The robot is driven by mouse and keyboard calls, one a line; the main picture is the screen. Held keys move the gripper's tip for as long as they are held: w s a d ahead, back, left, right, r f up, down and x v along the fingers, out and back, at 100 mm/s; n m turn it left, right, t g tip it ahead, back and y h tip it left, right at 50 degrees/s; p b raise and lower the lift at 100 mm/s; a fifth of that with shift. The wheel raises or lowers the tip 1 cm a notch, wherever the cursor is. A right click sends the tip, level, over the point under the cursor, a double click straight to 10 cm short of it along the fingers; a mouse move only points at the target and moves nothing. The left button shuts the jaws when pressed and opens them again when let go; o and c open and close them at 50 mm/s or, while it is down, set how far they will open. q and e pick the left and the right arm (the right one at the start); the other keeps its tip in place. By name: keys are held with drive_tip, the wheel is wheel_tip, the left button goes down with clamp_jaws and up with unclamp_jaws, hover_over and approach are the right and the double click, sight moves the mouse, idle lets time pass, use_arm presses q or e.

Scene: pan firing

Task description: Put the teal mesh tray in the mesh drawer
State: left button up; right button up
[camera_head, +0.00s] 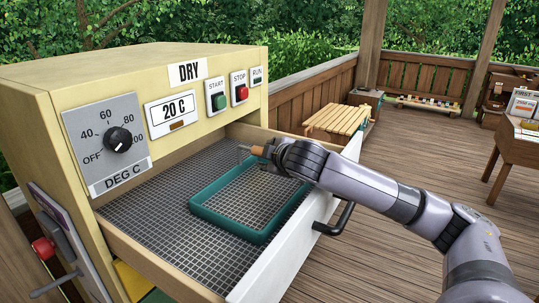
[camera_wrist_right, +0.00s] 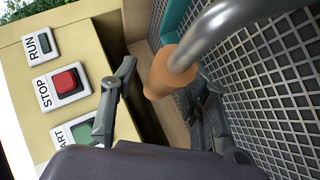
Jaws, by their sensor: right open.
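The teal mesh tray (camera_head: 222,229) lies flat inside the open mesh drawer (camera_head: 288,255), on its grey mesh floor, with bare mesh left of it. Its far right corner is partly hidden by my right gripper (camera_head: 268,153), which is over the far side of the drawer. A bit of teal rim shows at the top of the right wrist view (camera_wrist_right: 176,18). My right gripper is open, with its fingers spread around a tan handle piece (camera_wrist_right: 168,72) on a curved grey metal rod (camera_wrist_right: 235,25). I cannot tell what the rod joins. My left gripper is out of view.
A dark drawer handle (camera_head: 338,220) sticks out in front. The wooden deck (camera_head: 410,155) is open to the right.

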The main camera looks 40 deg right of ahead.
drive_tip(key=shift+s+a+r, duration=0.15)
drive_tip(key=shift+s, duration=0.25)
drive_tip(key=b+v, duration=0.2)
drive_tip(key=v, duration=0.9)
drive_tip(key=shift+b, duration=0.4)
